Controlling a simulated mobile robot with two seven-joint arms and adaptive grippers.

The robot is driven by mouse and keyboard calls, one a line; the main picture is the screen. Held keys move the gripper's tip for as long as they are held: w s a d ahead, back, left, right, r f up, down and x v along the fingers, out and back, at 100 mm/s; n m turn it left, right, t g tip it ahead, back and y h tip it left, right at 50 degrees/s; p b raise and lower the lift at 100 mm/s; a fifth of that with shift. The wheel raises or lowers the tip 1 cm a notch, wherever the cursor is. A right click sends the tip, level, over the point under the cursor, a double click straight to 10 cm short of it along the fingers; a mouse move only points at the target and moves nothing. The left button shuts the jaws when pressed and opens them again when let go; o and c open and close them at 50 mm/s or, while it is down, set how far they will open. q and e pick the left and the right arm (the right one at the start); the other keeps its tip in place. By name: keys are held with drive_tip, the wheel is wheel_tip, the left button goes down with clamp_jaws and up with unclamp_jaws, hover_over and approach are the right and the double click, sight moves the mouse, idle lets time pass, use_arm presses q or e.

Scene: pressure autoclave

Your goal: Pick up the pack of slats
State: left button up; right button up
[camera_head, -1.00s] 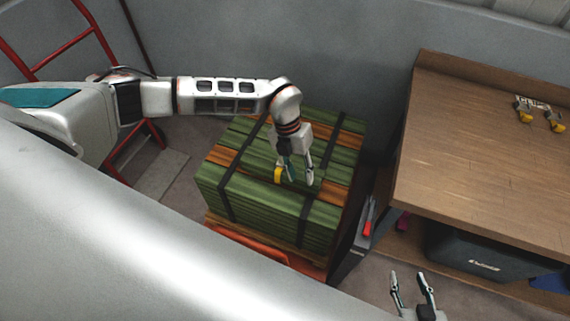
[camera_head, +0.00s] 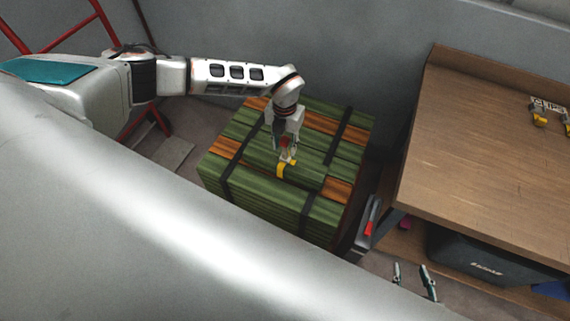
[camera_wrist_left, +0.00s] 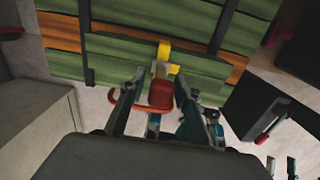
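The pack of slats (camera_head: 260,160) is a block of green and orange-brown boards bound with black straps, also in the left wrist view (camera_wrist_left: 120,65). A yellow piece (camera_head: 286,168) sits on its top near the middle; it also shows in the left wrist view (camera_wrist_left: 164,50). My left gripper (camera_head: 285,157) points down at this piece, close above the pack. Its fingers (camera_wrist_left: 160,80) are apart, one on each side of a red part (camera_wrist_left: 161,94) just behind the yellow piece. Contact cannot be made out. My right gripper (camera_head: 412,275) is open and empty at the bottom right.
A wooden workbench (camera_head: 490,150) stands to the right, with small yellow items (camera_head: 540,117) on top and a dark case (camera_head: 485,260) beneath. A red frame (camera_head: 60,40) stands at the left. A grey wall (camera_head: 300,50) closes off the back.

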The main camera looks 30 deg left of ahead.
use_arm(q)
drive_tip(key=shift+f, duration=0.85)
drive_tip(key=shift+c, duration=0.4)
clamp_jaws()
drive_tip(key=shift+w+d+r, duration=0.1)
drive_tip(key=shift+r, duration=0.1)
